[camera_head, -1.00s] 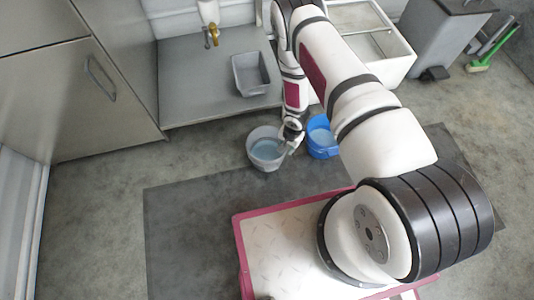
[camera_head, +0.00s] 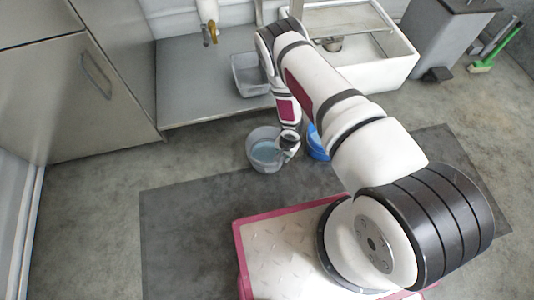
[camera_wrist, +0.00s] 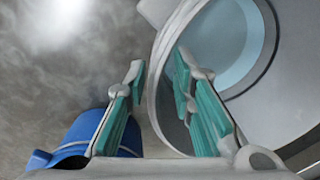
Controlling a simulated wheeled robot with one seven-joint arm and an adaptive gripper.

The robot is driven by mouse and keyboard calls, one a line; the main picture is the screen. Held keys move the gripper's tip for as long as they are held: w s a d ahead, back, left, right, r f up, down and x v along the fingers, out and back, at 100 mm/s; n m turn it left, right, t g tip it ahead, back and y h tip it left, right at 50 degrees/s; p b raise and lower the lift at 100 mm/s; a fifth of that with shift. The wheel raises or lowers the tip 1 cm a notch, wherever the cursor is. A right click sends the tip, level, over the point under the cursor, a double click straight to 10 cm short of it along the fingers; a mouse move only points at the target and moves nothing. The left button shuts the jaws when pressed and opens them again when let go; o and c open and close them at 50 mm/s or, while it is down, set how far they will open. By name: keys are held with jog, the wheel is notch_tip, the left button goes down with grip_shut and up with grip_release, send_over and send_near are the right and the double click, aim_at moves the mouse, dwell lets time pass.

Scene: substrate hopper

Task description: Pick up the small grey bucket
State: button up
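The small grey bucket (camera_head: 256,160) stands on the floor in front of the grey platform, with pale blue inside it. My gripper (camera_head: 288,154) is at its right rim in the head view, its fingers hardly visible there. In the wrist view the bucket's rim (camera_wrist: 158,62) and wall pass between the two green-padded fingers of my gripper (camera_wrist: 160,68). One finger is on the outer side, the other over the inside. The fingers are apart, and a gap shows between the outer finger and the wall.
A blue bucket (camera_head: 317,148) stands close to the right, partly hidden by my arm; it also shows in the wrist view (camera_wrist: 80,138). A grey tub (camera_head: 246,84) sits on the platform (camera_head: 195,85) behind. A white basin (camera_head: 385,75) stands back right. Floor to the left is clear.

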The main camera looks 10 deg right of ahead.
grip_shut()
jog(key=shift+r, duration=0.15)
jog(key=shift+r, duration=0.2)
jog(key=s+d+r+p, duration=0.1)
jog(key=s+r+p, duration=0.1)
jog(key=s, duration=0.5)
jog(key=s+d+r+p, duration=0.2)
jog(key=s+p, duration=0.3)
jog(key=s, duration=0.3)
jog(key=shift+s+d+r, duration=0.15)
jog(key=shift+s, duration=0.15)
